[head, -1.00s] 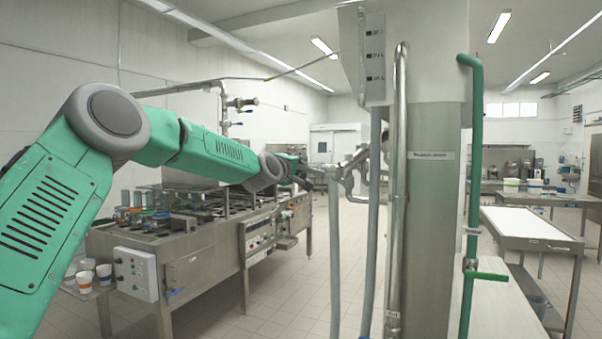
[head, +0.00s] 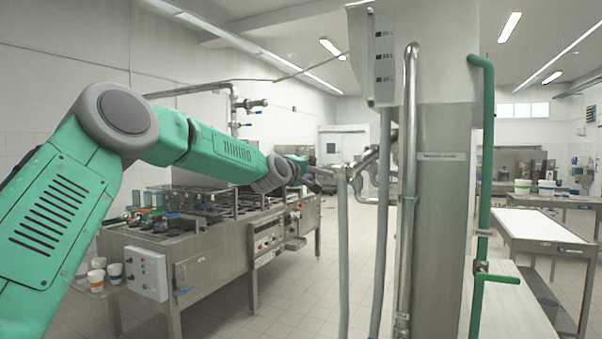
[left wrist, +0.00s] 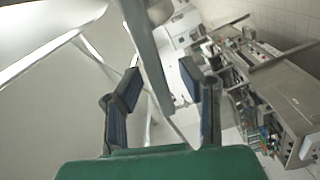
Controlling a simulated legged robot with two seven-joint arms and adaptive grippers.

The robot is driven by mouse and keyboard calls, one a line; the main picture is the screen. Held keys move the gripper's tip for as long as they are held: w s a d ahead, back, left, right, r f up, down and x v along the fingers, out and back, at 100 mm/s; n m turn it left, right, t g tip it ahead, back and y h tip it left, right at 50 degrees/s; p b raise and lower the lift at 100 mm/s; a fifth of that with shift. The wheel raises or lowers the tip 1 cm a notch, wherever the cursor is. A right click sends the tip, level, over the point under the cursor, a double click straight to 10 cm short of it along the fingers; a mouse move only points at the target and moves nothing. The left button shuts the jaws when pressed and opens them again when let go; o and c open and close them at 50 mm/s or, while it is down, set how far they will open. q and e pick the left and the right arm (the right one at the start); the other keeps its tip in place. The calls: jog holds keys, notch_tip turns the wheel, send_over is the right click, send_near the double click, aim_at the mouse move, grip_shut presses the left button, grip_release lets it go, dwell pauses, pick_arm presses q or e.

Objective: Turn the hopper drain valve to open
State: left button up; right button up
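My left gripper (head: 318,180) reaches from the left to the metal pipe fitting (head: 362,170) beside the steel column. In the left wrist view its two dark fingers (left wrist: 160,82) are apart, and a grey bar or pipe (left wrist: 145,45) passes between or beyond them; contact cannot be told. A green lever (head: 497,278) sits on a vertical green pipe (head: 487,150) at the column's right, far from my gripper. I cannot tell for certain which fitting is the hopper drain valve. My right gripper is not in view.
The steel column (head: 440,210) has a labelled plate and vertical pipes (head: 409,190) close by. A filling machine (head: 215,245) with cups (head: 113,273) stands at left. A table (head: 535,228) stands at right. Tiled floor is free between machine and column.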

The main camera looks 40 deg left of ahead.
pick_arm(q)
jog(key=v, duration=1.1)
jog(key=shift+s, duration=0.35)
jog(key=shift+d, duration=0.1)
